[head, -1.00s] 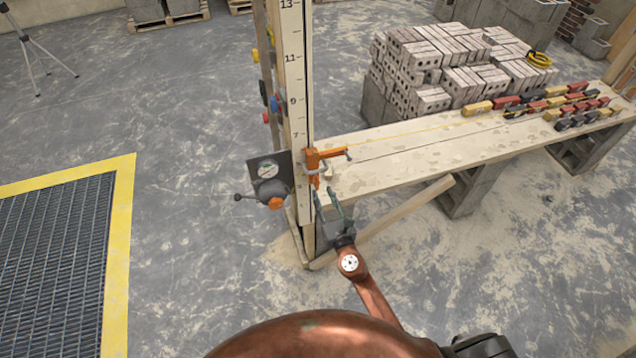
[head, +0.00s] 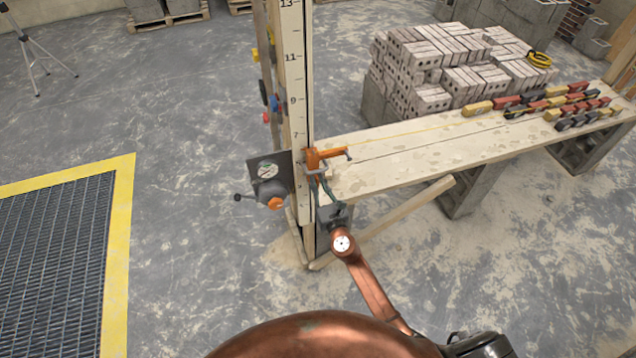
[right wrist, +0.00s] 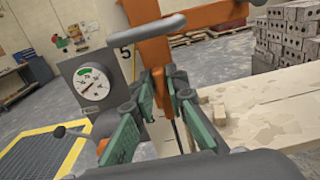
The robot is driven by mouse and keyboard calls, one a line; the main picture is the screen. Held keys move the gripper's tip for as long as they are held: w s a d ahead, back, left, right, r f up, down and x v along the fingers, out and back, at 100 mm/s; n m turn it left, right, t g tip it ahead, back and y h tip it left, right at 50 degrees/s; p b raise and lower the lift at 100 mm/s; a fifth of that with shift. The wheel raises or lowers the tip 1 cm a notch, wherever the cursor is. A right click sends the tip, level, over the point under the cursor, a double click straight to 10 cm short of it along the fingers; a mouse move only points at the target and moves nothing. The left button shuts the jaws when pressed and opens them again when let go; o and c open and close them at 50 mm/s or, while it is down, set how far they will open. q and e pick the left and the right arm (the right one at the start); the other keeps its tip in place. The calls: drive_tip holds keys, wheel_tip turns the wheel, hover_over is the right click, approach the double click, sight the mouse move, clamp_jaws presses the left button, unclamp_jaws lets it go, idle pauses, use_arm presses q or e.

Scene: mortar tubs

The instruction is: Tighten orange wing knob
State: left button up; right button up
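An orange clamp-like fitting (head: 313,160) sits on the upright numbered post, with a grey crossbar beside it. Its orange arm (right wrist: 152,58) runs down in the right wrist view. A rounded orange knob (head: 274,203) sits on the gauge unit left of the post. I cannot tell for certain which orange part is the wing knob. My right gripper (head: 320,181) is just below the clamp. In the right wrist view its green-padded fingers (right wrist: 165,88) are apart, with the lower end of the orange arm between their tips. Contact is unclear. My left gripper is out of view.
The gauge (right wrist: 91,83) and its grey box stand close left of the post. A plank bench (head: 420,155) extends right, carrying red, yellow and black items. A brick stack (head: 430,75) stands behind it. A yellow-edged floor grate (head: 50,260) lies left.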

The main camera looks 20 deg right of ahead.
clamp_jaws()
drive_tip(key=shift+f, duration=0.1)
